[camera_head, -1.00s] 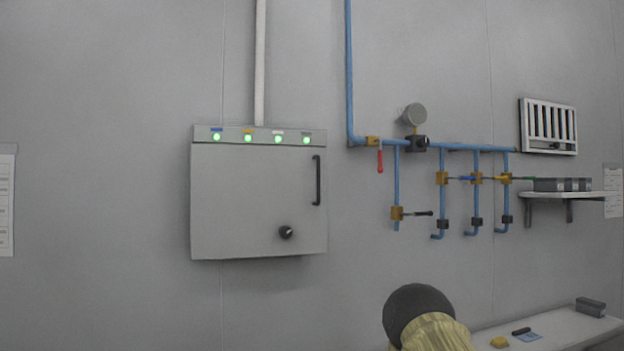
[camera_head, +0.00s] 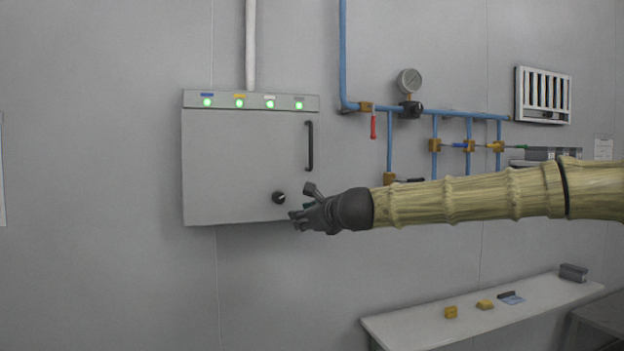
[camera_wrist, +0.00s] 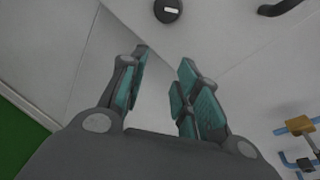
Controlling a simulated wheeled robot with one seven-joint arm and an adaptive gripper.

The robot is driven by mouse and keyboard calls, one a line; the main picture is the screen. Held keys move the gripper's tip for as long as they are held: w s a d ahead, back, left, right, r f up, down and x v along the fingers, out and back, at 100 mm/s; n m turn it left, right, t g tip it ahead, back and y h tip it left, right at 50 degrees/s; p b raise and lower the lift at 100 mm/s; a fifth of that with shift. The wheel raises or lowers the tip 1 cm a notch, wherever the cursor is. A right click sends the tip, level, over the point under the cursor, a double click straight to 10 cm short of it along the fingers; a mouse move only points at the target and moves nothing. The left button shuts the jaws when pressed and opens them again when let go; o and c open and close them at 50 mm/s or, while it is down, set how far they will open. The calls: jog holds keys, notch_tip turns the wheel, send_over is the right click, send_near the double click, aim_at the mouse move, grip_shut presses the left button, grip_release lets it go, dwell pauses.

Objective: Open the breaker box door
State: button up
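The breaker box (camera_head: 235,165) is a grey wall cabinet at the left of the head view. Its door is shut. A black vertical handle (camera_head: 309,146) is on the door's right side, and a round black knob (camera_head: 279,198) is near its lower right. My gripper (camera_head: 300,218) is by the box's lower right corner, to the right of and below the knob. In the wrist view my gripper (camera_wrist: 168,85) is open, with nothing between its teal-padded fingers. The knob (camera_wrist: 168,10) shows at the top there, and the handle's end (camera_wrist: 280,8) at the top right.
Blue pipes (camera_head: 430,112) with valves and a gauge (camera_head: 410,81) are on the wall right of the box. A white bench (camera_head: 410,325) with small yellow and dark items stands below my arm. The wall left of the box is mostly bare.

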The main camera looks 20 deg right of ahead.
aim_at(312, 143)
jog(key=s+d+r+m+t, duration=0.1)
jog(key=s+d+r+m, duration=0.15)
jog(key=r, duration=0.65)
jog(key=s+d+r+m+t, duration=0.2)
jog(key=d+r, duration=0.2)
jog(key=r, duration=0.5)
jog(key=shift+y, duration=0.3)
jog(key=shift+a+p+x, duration=0.15)
jog(key=shift+p+x, duration=0.75)
jog(key=shift+x, duration=1.95)
jog(key=shift+a+p+x, duration=0.15)
jog(key=shift+p+x, duration=0.7)
jog(key=shift+x, duration=1.95)
grip_shut()
